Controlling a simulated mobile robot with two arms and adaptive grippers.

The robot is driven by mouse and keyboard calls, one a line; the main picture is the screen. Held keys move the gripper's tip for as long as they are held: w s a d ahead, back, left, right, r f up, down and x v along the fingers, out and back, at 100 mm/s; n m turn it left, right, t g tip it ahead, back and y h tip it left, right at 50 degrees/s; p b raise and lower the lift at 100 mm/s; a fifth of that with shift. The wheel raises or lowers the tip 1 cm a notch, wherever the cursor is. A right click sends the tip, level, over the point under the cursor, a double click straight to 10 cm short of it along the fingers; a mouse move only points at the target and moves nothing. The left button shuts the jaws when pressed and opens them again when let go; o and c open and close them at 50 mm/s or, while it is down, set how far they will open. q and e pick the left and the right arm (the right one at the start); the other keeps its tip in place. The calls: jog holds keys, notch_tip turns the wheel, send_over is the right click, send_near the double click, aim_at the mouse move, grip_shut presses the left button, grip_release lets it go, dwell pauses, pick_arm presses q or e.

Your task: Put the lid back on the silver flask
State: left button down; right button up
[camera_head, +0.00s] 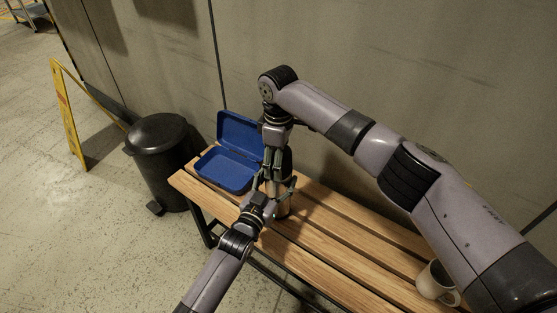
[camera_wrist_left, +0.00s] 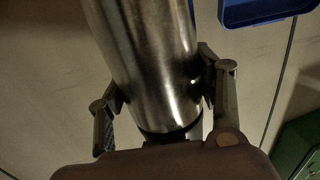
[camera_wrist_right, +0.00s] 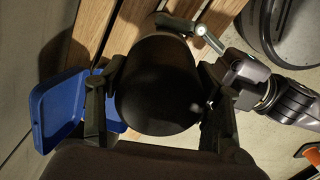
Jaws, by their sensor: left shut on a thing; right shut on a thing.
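The silver flask (camera_head: 283,209) stands on the wooden bench, largely hidden by both grippers in the head view. In the left wrist view the shiny flask (camera_wrist_left: 150,62) runs between the fingers of my left gripper (camera_head: 274,190), which is shut on it from the front. My right gripper (camera_head: 275,172) points down from above the flask. In the right wrist view its fingers are shut on the dark, rounded lid (camera_wrist_right: 157,88). The lid is over the flask; whether it touches the flask's mouth is hidden.
An open blue box (camera_head: 228,171) sits on the bench (camera_head: 320,258) just left of the flask. A white mug (camera_head: 436,283) is at the bench's right end. A black pedal bin (camera_head: 160,160) and a yellow floor sign (camera_head: 68,115) stand left. The wall is close behind.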

jog(key=shift+m, duration=0.3)
jog(key=o, duration=1.4)
jog(key=shift+c, duration=0.2)
notch_tip(320, 180, up, 12)
pick_arm(q)
jog(key=shift+c, duration=1.9)
grip_release()
